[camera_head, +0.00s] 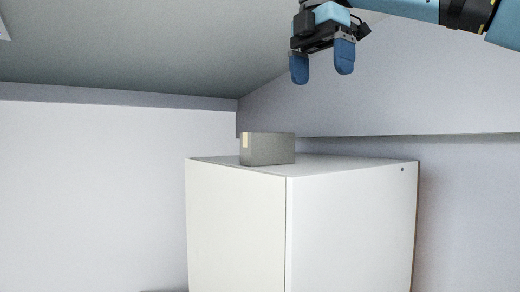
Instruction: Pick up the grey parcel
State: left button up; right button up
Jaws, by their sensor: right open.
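The grey parcel (272,150) is a small box with a pale patch at its left end. It sits on top of a white cabinet (235,220), near the left side of the top as seen here. My right gripper (322,72) hangs above the parcel and a little to its right in the head camera view, with its two blue fingers apart and nothing between them. There is a clear gap between the fingertips and the parcel. My left gripper is not in view.
The rest of the cabinet top (345,165) is bare, with free room to the right of the parcel. Pale walls (100,190) stand behind and to the right of the cabinet. A sloping ceiling (130,45) is overhead.

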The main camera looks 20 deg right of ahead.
aim_at(257, 150)
jog(key=i, duration=1.05)
